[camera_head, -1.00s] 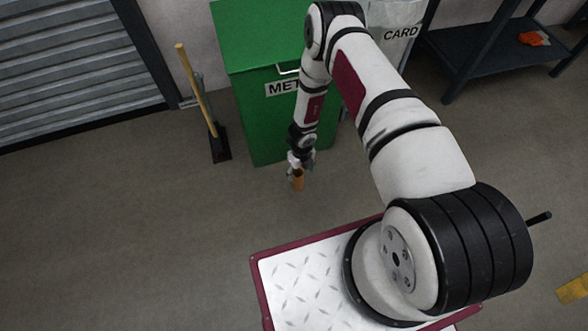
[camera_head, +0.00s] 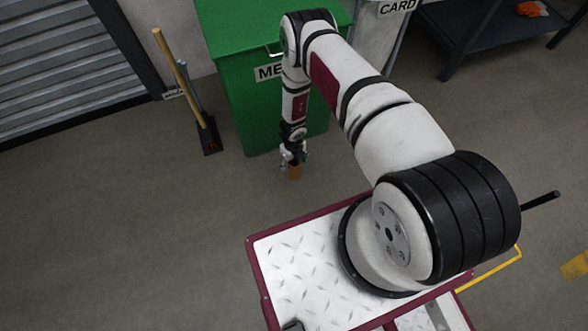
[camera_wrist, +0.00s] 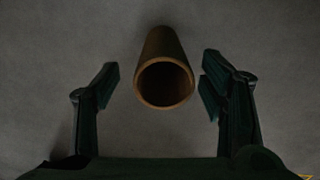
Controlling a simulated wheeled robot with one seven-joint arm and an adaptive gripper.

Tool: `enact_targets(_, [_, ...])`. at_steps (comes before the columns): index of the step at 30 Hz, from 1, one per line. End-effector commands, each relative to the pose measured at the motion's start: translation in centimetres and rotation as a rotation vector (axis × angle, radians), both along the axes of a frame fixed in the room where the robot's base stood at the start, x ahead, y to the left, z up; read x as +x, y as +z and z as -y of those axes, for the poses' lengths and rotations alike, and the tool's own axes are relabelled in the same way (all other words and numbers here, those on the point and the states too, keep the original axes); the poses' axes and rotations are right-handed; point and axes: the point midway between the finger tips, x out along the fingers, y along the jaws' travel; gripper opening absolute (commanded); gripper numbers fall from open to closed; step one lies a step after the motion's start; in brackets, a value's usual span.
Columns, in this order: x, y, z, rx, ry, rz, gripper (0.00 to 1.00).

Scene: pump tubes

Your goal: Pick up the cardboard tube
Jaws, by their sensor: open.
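The cardboard tube (camera_wrist: 164,46) is a brown hollow cylinder. In the wrist view its open round end faces the camera, and its body stretches away toward the grey floor. My gripper (camera_wrist: 160,84) is open, with one dark finger on each side of the tube and a visible gap on both sides. In the head view my gripper (camera_head: 293,158) points down in front of the green bin, and the tube (camera_head: 295,172) shows just below it, partly hidden by the fingers. I cannot tell how far the fingertips reach along the tube.
A green metal bin (camera_head: 240,95) stands close behind my gripper. A broom-like tool with a yellow handle (camera_head: 178,75) stands at its left. A bin labelled CARD (camera_head: 380,35) and a dark shelf (camera_head: 480,50) are at the back right. The floor left of my gripper is clear.

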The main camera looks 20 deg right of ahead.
Motion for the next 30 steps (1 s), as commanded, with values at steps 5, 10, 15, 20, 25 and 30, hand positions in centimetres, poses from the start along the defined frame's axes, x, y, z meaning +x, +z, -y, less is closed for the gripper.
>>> enact_targets(5, [-0.1,-1.4,0.2,0.000,0.001,-0.001,0.65])
enact_targets(10, [-0.1,-3.8,0.3,0.000,0.004,-0.001,0.65])
enact_targets(15, [-0.1,-5.2,0.4,-0.001,0.001,0.000,0.65])
enact_targets(20, [0.0,-5.1,0.4,0.000,0.000,0.001,0.65])
enact_targets(25, [0.0,-5.1,0.4,0.000,0.001,0.001,0.40])
enact_targets(30, [-0.1,-5.1,0.4,0.000,0.001,0.000,0.20])
